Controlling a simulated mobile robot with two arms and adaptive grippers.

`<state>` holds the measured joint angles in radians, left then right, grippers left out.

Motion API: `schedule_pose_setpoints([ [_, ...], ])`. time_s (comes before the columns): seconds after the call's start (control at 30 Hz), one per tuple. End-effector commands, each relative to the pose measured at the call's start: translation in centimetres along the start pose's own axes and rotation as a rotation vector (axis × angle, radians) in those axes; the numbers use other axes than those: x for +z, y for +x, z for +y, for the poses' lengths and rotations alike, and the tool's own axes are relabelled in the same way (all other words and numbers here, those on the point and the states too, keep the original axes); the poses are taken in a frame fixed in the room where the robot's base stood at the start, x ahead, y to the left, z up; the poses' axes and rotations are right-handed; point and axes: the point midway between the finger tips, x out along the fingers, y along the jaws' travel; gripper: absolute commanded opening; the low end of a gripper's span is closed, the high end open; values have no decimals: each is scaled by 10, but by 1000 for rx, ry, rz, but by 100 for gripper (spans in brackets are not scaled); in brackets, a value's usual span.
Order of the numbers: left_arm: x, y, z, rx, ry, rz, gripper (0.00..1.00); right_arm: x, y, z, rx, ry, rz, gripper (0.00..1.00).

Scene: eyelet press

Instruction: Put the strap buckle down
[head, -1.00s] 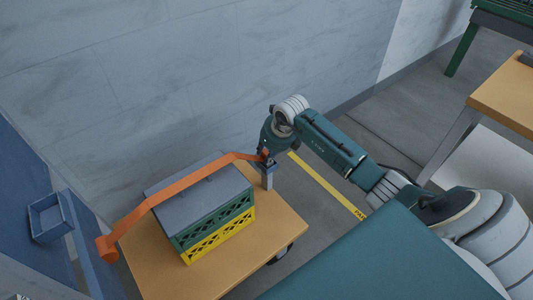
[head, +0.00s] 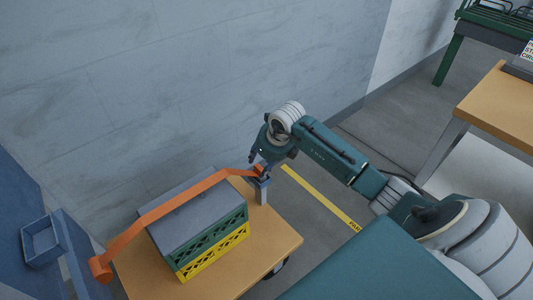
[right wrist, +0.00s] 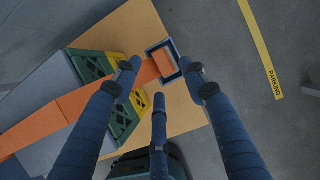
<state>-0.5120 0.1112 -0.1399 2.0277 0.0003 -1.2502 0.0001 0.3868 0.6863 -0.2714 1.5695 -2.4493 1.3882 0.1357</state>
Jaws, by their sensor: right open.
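The orange strap (head: 165,208) runs over the grey-topped crate stack. Its buckle end (head: 258,170) is at the small blue holder (head: 263,187) at the cart's far corner. In the right wrist view the buckle end (right wrist: 163,63) lies inside the blue square rim (right wrist: 177,73) of the holder. My right gripper (head: 262,161) is just above it. Its fingers are spread and empty in the right wrist view (right wrist: 160,80), apart from the buckle as far as I can tell. My left gripper is not in view.
The green and yellow crates (head: 215,252) stand on the wooden cart top (head: 275,243). The strap's other end is an orange block (head: 101,269) at left, near a blue tray (head: 42,242). A wooden table (head: 495,105) stands at right. A yellow line (head: 320,198) marks the floor.

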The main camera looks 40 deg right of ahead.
Motion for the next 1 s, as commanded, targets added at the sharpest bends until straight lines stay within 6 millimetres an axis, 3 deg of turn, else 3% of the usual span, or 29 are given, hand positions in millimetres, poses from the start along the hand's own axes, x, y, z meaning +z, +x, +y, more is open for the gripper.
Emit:
schedule_pose_setpoints([
  [0.03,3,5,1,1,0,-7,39,2,-16,-2,-3,-3,-3,43],
  [0.2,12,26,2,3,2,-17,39,1,-51,-1,-3,-2,-2,43],
  [0.4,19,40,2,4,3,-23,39,0,-76,-1,-1,-1,1,43],
  [1.0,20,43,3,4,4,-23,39,0,-82,0,0,0,1,43],
])
